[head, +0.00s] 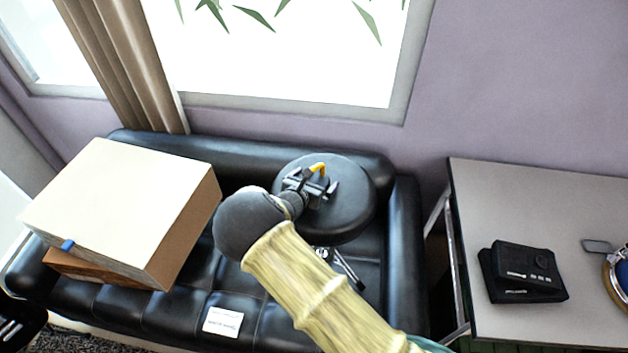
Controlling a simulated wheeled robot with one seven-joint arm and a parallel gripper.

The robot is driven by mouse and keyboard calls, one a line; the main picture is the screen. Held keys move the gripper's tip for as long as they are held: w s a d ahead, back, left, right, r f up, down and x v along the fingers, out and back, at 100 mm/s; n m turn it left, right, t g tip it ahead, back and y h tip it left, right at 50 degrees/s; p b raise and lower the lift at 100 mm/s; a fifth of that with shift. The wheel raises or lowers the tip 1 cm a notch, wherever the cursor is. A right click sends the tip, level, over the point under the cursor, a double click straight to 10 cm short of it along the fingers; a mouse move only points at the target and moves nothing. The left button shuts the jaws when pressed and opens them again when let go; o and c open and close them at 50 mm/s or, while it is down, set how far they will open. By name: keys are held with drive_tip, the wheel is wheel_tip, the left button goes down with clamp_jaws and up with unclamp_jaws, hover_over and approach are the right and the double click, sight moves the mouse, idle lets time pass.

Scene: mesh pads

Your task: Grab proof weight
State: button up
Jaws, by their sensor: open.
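My gripper (315,184) is over the round black padded seat of a stool (352,205), with its two dark fingers apart. A small yellow curved piece (318,168) shows at the fingers, above the seat. It may belong to the proof weight, but I cannot tell. Whether it touches the fingers or the seat is also unclear. My arm and the gripper's own body hide part of the seat and what lies below the fingers. No other thing in view is clearly the proof weight.
The stool stands at a black leather sofa (402,235). A large cream-topped box (120,200) and a white card (222,321) lie on the sofa. At the right, a grey table (510,205) bears a black device (522,272). A window and purple wall are behind.

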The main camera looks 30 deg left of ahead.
drive_tip(key=c, duration=1.8)
drive_tip(key=shift+w+r, duration=0.15)
drive_tip(key=shift+c, duration=0.8)
drive_tip(key=shift+r, duration=0.1)
drive_tip(key=shift+r+b, duration=1.1)
drive_tip(key=shift+r, duration=3.8)
